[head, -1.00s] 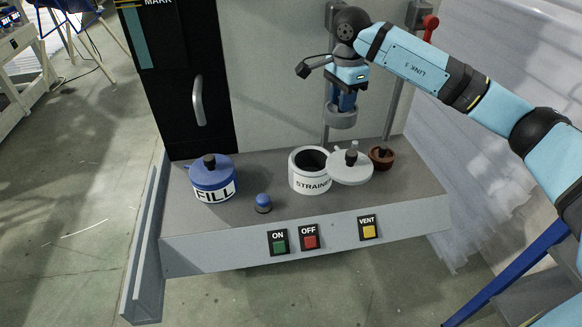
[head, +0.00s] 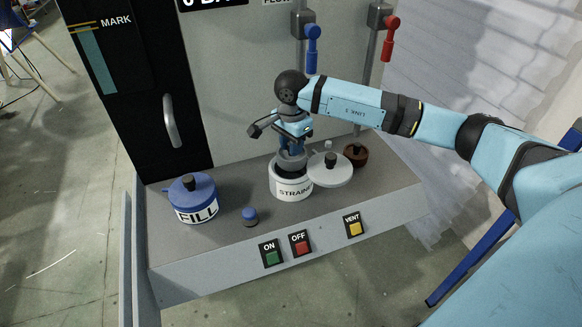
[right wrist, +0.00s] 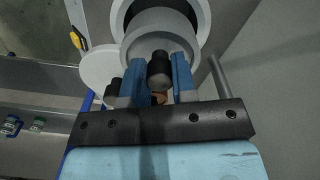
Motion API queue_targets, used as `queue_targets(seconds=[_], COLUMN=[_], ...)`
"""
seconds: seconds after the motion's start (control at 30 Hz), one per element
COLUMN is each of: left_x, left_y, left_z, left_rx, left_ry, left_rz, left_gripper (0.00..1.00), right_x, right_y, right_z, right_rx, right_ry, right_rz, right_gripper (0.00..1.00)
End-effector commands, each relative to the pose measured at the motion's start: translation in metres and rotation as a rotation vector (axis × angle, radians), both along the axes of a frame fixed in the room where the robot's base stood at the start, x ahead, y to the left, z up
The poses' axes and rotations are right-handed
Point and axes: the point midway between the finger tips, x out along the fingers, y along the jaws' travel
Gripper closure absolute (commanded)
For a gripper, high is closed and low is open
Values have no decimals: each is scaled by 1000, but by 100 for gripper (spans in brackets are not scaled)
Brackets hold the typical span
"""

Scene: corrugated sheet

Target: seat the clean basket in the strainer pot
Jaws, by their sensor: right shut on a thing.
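The white strainer pot (head: 291,190) stands open on the grey bench, its label facing front. My right gripper (head: 291,146) is above it, shut on the dark knob (right wrist: 159,70) of the grey basket (head: 291,160). The basket is over the pot's mouth, with part of the dark opening showing below it. In the right wrist view the basket (right wrist: 150,42) overlaps the pot's pale rim (right wrist: 203,14) and looks off centre. I cannot tell whether they touch. The pot's white lid (head: 330,175) is beside the pot, on its right. My left gripper is not in view.
A blue FILL pot (head: 192,188) and a small blue-topped knob (head: 250,216) are on the left. A brown bowl (head: 356,158) is behind the lid. Blue (head: 313,50) and red (head: 390,38) valve handles hang behind my arm. Buttons line the bench front.

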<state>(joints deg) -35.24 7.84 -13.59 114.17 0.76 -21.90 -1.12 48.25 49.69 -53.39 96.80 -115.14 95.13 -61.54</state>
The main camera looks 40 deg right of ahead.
Motion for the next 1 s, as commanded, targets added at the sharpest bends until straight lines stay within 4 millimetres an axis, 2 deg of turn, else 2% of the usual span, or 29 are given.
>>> queue_targets(seconds=[0.03, 0.13, 0.37, 0.6, 1.0], left_x=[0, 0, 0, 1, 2], left_y=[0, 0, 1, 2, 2], left_z=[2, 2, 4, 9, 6], left_rx=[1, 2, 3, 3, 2], left_ry=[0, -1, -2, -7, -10], left_rz=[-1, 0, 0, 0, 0], left_gripper=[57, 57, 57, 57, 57], right_x=[-1, -1, 0, 0, 0], right_y=[1, 0, 0, 0, 0], right_z=[-12, -30, -48, -81, -90], right_rx=[1, 0, 1, 1, 0], right_ry=[4, 2, 0, 0, -1], right_rz=[0, -1, -1, -1, 0], right_gripper=[100, 100, 100, 100, 100])
